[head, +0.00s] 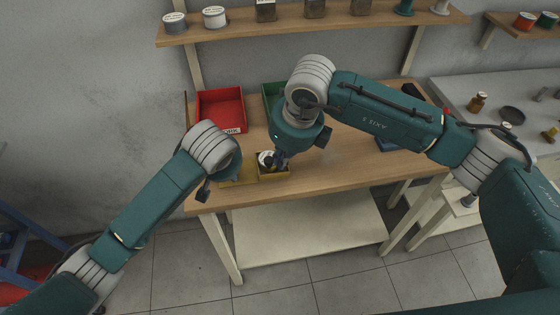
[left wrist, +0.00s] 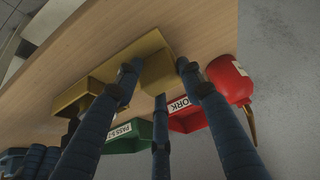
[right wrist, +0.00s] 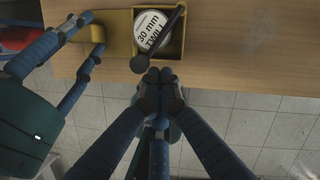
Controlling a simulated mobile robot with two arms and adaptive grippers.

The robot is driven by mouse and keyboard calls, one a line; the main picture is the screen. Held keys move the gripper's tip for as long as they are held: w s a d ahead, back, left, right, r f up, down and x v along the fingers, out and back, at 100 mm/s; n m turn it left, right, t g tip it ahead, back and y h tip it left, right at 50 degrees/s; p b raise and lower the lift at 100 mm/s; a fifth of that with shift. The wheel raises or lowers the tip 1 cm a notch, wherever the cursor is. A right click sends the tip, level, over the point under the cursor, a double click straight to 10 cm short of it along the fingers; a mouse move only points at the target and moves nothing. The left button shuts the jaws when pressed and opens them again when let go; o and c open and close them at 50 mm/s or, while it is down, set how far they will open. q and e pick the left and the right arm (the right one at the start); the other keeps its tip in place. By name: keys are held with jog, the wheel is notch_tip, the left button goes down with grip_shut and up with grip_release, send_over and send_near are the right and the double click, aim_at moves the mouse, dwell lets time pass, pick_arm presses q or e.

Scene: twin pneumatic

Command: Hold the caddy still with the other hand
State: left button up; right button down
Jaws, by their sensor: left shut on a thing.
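The yellow caddy (right wrist: 119,40) stands at the front edge of the wooden bench; it also shows in the left wrist view (left wrist: 75,98). My left gripper (right wrist: 96,38) is shut on the yellow block-like part of the caddy (left wrist: 158,73), with its fingers around it. In the caddy's right compartment lies a white roll (right wrist: 151,29) labelled "30 mm TWILL". A dark tool (right wrist: 170,28) with a round knob leans across the roll. My right gripper (right wrist: 159,82) is just in front of the caddy near that knob. Its two fingertips are side by side; the third finger's closure is unclear.
A red bin (head: 221,108) stands behind the caddy, with a green bin (head: 270,95) beside it, partly hidden by my right arm. A wall shelf (head: 330,22) with several items runs above. The bench right of the caddy (right wrist: 255,45) is clear.

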pick_arm(q)
jog(key=shift+s+f, duration=0.1)
jog(key=shift+f, duration=0.1)
pick_arm(e)
jog(key=s+d+r, duration=0.4)
jog(key=s+r, duration=0.1)
jog(key=r, duration=0.4)
jog(key=shift+s+r, duration=0.2)
jog(key=shift+r, duration=0.15)
pick_arm(q)
jog(key=o, duration=1.2)
jog(key=shift+o, duration=0.8)
pick_arm(e)
jog(key=shift+w, duration=0.1)
pick_arm(q)
jog(key=shift+r, duration=0.1)
